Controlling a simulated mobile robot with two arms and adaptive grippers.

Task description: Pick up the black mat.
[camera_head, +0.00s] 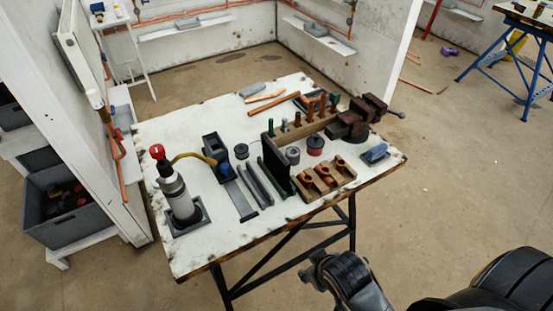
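A flat black panel (275,168), which may be the black mat, stands upright on edge near the middle of the white worktable (240,222). Dark grey strips stand beside it on its left, and a wooden tray with copper fittings (323,180) lies on its right. My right gripper (322,268) is low at the bottom of the view, in front of the table and apart from everything on it. I cannot see whether its fingers are open or shut. My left gripper is out of view.
A grey torch with a red knob (175,185) stands in a square holder at the table's left. A brown vise (360,118) is at the right end, with a blue block (375,153) nearby.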

